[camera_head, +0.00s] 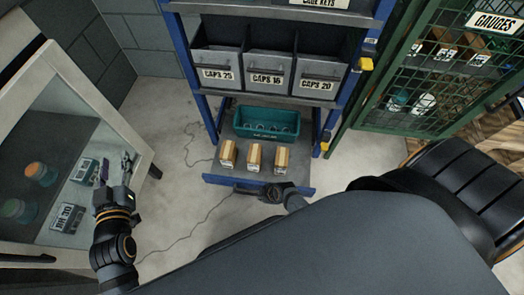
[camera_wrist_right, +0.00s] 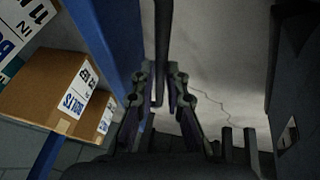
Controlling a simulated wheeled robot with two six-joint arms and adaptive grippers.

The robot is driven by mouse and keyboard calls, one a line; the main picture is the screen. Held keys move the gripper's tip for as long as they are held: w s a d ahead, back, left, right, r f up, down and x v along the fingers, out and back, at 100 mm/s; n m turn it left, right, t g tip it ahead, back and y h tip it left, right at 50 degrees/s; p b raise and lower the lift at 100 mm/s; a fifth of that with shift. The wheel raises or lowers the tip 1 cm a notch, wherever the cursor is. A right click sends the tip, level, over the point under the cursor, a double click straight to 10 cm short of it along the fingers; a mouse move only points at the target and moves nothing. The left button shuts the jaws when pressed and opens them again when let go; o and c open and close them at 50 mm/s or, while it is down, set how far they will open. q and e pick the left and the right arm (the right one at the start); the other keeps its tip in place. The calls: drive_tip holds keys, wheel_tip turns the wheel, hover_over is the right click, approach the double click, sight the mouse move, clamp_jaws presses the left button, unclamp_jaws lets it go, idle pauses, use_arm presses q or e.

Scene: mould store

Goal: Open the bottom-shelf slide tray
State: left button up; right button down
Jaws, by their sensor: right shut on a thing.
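The bottom-shelf slide tray (camera_head: 222,180) has a blue front edge and stands out in front of the rack's posts. It carries a teal bin (camera_head: 262,134) with rings in it and three small cardboard boxes (camera_head: 254,157). A dark bar handle (camera_head: 247,189) runs along its front. My right gripper (camera_head: 268,192) is at this handle, partly hidden by my arm. In the right wrist view its fingers (camera_wrist_right: 168,95) are shut around the dark handle bar (camera_wrist_right: 160,45). My left gripper (camera_head: 116,168) is empty, fingers apart, in front of the white glazed cabinet.
The blue rack (camera_head: 198,95) holds grey bins (camera_head: 268,75) labelled CAPS above the tray. A green mesh gauge cage (camera_head: 395,115) stands at right. The white cabinet (camera_head: 135,140) with jars stands at left. Concrete floor (camera_head: 170,190) is clear between cabinet and tray, with thin cracks.

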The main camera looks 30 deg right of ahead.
drive_tip(key=c, duration=1.4)
unclamp_jaws()
drive_tip(key=shift+o, duration=0.2)
drive_tip(key=v, duration=1.2)
